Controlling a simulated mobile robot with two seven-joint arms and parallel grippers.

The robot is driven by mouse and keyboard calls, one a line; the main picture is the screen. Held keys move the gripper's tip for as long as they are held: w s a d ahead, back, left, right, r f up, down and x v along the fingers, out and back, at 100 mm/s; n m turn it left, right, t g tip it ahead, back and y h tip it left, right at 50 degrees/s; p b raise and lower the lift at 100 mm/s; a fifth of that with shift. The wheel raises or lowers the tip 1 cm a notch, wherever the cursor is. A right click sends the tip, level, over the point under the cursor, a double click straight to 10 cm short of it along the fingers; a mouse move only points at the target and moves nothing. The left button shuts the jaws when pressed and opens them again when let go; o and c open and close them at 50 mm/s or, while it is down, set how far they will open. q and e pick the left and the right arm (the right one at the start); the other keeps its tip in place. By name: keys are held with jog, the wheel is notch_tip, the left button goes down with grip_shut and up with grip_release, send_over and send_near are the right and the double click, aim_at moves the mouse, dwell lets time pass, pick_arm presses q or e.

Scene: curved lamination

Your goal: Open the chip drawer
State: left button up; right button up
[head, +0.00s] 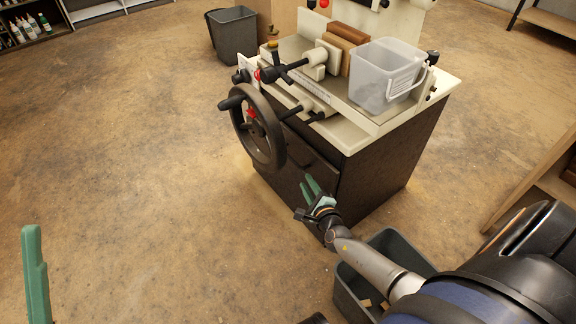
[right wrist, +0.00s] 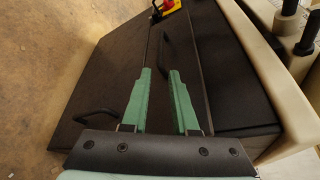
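The dark cabinet (head: 375,175) under the cream machine top has a drawer front (head: 312,145) high on its front face, partly behind the handwheel. In the right wrist view a dark bar handle (right wrist: 165,50) stands just beyond my fingertips. A second dark handle (right wrist: 95,113) sits lower on the larger panel, left of my fingers. My right gripper (head: 311,186) is in front of the cabinet front; in the right wrist view it (right wrist: 160,73) is open and empty, with a gap between its green fingers. One green finger of my left gripper (head: 36,275) shows at the lower left.
A dark handwheel (head: 238,135) sticks out in front of the cabinet. A clear bucket (head: 385,75) stands on the machine top. A grey open bin (head: 348,297) is on the floor under my right arm. Another bin (head: 235,38) stands behind. The floor at left is clear.

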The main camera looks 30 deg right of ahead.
aim_at(296, 163)
jog(key=b+x, duration=0.6)
jog(key=x, duration=0.4)
jog(key=shift+w+d+f, duration=0.1)
jog(key=shift+w+f, duration=0.1)
jog(key=shift+f, duration=0.05)
pick_arm(q)
notch_tip(296, 163, down, 7)
jog(key=shift+w+d+f+n, duration=0.15)
jog(key=shift+d+f+n, duration=0.05)
jog(key=shift+d+n, duration=0.15)
pick_arm(e)
jog(key=shift+w+d, duration=0.15)
jog(key=shift+w, duration=0.4)
jog(key=shift+r, duration=0.1)
grip_shut()
